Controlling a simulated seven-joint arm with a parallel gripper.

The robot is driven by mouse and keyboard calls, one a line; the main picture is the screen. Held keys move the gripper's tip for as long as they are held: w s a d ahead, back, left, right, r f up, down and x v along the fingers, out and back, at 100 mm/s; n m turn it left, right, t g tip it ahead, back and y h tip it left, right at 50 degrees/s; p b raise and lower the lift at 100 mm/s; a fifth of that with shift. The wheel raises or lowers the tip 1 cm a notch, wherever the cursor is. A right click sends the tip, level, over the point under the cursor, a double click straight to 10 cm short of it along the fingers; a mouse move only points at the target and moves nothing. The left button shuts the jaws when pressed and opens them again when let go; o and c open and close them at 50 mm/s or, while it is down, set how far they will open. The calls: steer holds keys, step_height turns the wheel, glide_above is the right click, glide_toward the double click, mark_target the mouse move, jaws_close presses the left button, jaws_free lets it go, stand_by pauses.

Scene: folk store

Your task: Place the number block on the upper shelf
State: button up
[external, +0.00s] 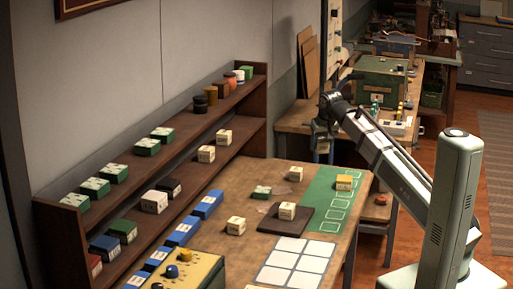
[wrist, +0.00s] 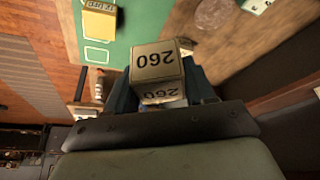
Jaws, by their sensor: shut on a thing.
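My gripper (external: 321,143) hangs above the far end of the table in the external view, right of the shelf unit. In the wrist view my gripper (wrist: 162,88) is shut on a cream number block (wrist: 158,65) marked 260, held between its fingers. The held block cannot be made out clearly in the external view. The upper shelf (external: 187,122) is a dark wooden board along the wall, left of my gripper. It bears green boxes (external: 113,173) and dark, brown and orange round containers (external: 211,94), with bare stretches between the groups.
The lower shelf holds cream blocks (external: 206,153) and coloured boxes. More cream blocks (external: 287,211) sit on the table, one on a dark board (external: 300,225). A yellow block (external: 344,183) sits on the green mat (external: 318,197). Blue boxes (external: 208,204) line the table's left edge.

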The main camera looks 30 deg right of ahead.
steer(key=w+a+r+n, duration=0.1)
steer(key=w+a+r, duration=0.1)
steer(key=a+r, duration=0.4)
steer(key=w+a+r, duration=0.3)
steer(key=a+r, duration=0.2)
steer(key=a, duration=0.2)
step_height(320, 180, up, 18)
steer(key=n+g+y, duration=0.1)
steer(key=n+y, duration=0.3)
steer(key=n, duration=0.7)
glide_above(177, 128)
steer(key=shift+w+f, duration=0.1)
steer(key=shift+f, duration=4.65)
steer(key=shift+d+f, duration=0.1)
steer(key=o, duration=1)
